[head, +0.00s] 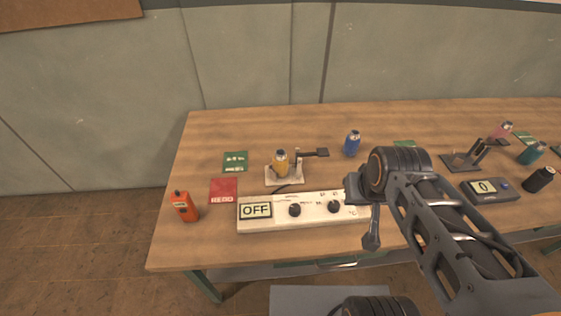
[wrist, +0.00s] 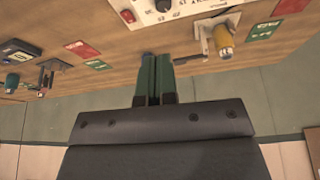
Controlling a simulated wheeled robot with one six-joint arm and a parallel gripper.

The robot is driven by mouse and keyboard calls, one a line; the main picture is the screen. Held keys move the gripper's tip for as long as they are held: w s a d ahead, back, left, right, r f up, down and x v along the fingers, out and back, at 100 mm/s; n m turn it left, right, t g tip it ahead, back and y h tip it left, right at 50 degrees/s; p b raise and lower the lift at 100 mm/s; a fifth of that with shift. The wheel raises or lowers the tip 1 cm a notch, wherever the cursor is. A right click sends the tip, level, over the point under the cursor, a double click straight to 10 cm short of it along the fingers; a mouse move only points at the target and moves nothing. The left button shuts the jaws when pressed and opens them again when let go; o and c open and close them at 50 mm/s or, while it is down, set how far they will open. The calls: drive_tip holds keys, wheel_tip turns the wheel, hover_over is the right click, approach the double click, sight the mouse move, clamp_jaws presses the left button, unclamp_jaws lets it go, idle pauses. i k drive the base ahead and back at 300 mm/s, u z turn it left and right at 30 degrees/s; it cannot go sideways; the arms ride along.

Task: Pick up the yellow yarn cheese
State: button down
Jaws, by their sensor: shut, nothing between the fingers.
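The yellow yarn cheese (head: 280,162), a small yellow spool with a dark top, stands upright on a white-based stand (head: 285,178) on the table. In the wrist view the yellow spool (wrist: 224,42) shows at upper right, beside the stand's post. My gripper (wrist: 154,60) has green fingers held together, with nothing between them. It is left of the yellow spool in that view and apart from it. A bit of blue shows just past the fingertips. In the head view my arm reaches in from the lower right; its fingers are not clear there.
A white control box (head: 310,208) marked OFF lies in front of the stand. A blue spool (head: 352,143) stands to the right. An orange device (head: 184,206), red card (head: 223,190) and green card (head: 235,161) lie left. A scale (head: 485,190) and more spools are right.

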sight(280, 160)
drive_tip(key=u, duration=0.5)
drive_tip(key=k, duration=1.2)
drive_tip(key=u, duration=1.15)
drive_tip(key=i, duration=1.75)
drive_tip(key=z, duration=0.7)
